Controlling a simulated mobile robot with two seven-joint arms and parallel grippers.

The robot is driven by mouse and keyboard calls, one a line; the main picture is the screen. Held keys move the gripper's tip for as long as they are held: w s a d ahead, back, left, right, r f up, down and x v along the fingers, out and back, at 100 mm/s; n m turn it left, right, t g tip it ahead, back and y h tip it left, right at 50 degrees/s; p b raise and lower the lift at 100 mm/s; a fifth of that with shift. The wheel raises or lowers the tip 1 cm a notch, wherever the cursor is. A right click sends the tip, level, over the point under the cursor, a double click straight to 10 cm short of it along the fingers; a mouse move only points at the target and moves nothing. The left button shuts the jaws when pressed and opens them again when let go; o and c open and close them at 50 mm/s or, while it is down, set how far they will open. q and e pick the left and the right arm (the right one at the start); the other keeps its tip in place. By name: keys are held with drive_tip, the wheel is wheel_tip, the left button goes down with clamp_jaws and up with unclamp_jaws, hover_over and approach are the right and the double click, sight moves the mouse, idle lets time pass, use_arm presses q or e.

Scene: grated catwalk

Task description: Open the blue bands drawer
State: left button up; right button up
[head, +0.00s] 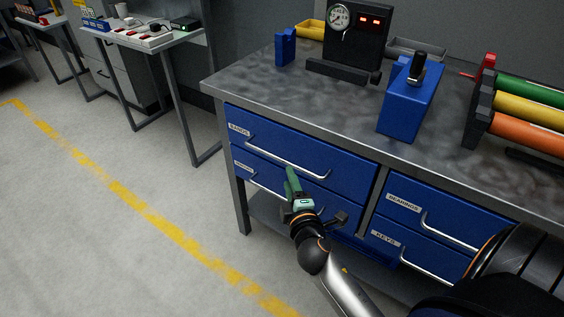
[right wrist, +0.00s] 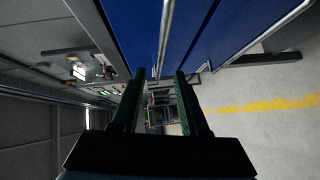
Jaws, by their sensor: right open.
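The blue bands drawer (head: 340,170) is the upper left drawer of the workbench, labelled BANDS, and looks flush with the bench. Its silver bar handle (head: 285,156) runs across its front. My right gripper (head: 291,172) is in front of the drawer, its green fingertips just below the handle in the head view. In the right wrist view the gripper (right wrist: 161,74) has its two fingers apart. A silver bar (right wrist: 163,40) shows between the fingertips, against blue drawer fronts; I cannot tell whether they touch it. My left gripper is not in view.
Below is another blue drawer (head: 239,165) with a handle. To the right are the BEARINGS drawer (head: 405,203) and KEYS drawer (head: 385,248). The benchtop (head: 290,85) holds a gauge box (head: 356,35), a blue block (head: 405,108) and coloured rolls (head: 520,115). The floor at left is clear.

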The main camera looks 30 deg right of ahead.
sight(282, 159)
drive_tip(key=b+x, duration=0.1)
drive_tip(key=x, duration=0.8)
drive_tip(key=shift+w+d+f, duration=0.1)
drive_tip(key=shift+w+f, duration=0.05)
drive_tip(key=shift+w, duration=0.2)
clamp_jaws()
idle(0.9)
